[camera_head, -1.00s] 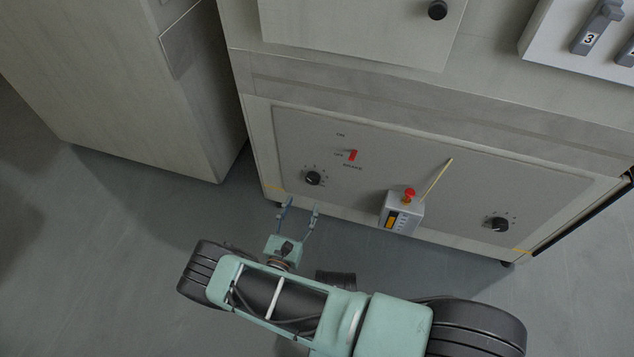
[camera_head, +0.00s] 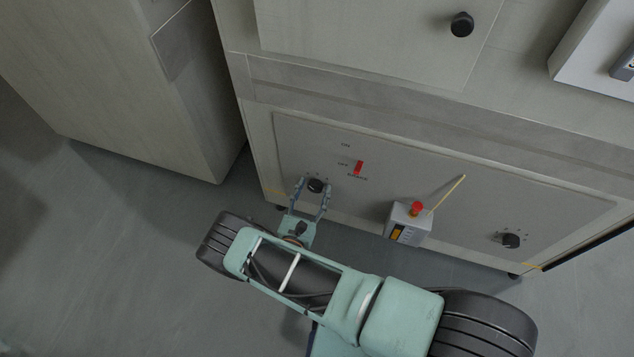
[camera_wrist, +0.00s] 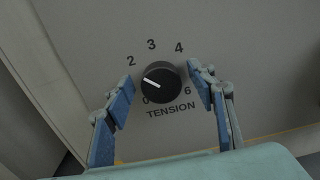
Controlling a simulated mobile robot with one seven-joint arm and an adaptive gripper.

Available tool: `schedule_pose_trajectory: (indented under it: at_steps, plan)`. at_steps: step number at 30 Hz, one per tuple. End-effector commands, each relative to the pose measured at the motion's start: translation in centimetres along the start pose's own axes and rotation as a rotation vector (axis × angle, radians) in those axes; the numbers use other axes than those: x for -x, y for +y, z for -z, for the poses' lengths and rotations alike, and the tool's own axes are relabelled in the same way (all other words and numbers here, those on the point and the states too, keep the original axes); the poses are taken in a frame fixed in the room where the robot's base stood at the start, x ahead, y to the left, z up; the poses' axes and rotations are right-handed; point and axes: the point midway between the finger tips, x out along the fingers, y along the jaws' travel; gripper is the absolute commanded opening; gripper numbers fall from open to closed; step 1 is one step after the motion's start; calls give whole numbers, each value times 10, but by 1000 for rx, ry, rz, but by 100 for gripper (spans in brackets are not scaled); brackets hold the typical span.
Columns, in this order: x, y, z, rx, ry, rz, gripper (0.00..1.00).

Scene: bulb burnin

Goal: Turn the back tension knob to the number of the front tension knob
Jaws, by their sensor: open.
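A black round tension knob (camera_head: 316,186) sits at the left end of the grey panel; it also shows in the wrist view (camera_wrist: 160,82). Its white line points left and slightly up, toward the left finger. Numbers 0, 2, 3, 4 and 6 show around it, with TENSION below; the fingers cover other marks. My gripper (camera_head: 308,190) is open, with its blue-padded fingers (camera_wrist: 160,92) either side of the knob, apart from it. A second black knob (camera_head: 511,241) sits at the panel's right end; its numbers are too small to read.
A red switch (camera_head: 359,167) marked ON and OFF is right of the left knob. A grey box with a red button (camera_head: 408,224) and a yellow stick (camera_head: 448,193) are between the knobs. A cabinet (camera_head: 130,100) stands at left. A black drawer knob (camera_head: 462,24) protrudes above.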

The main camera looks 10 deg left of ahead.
Motion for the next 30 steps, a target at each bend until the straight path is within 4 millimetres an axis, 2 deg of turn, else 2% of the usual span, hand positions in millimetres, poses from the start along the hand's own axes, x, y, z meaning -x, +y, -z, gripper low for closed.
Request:
schedule_pose_trajectory:
  at_steps: [7, 18, 30]
  plan:
    - [0, 0, 0, 0, 0, 0, 51]
    - [0, 0, 0, 0, 0, 0, 11]
    - [0, 0, 0, 73, 1, 0, 9]
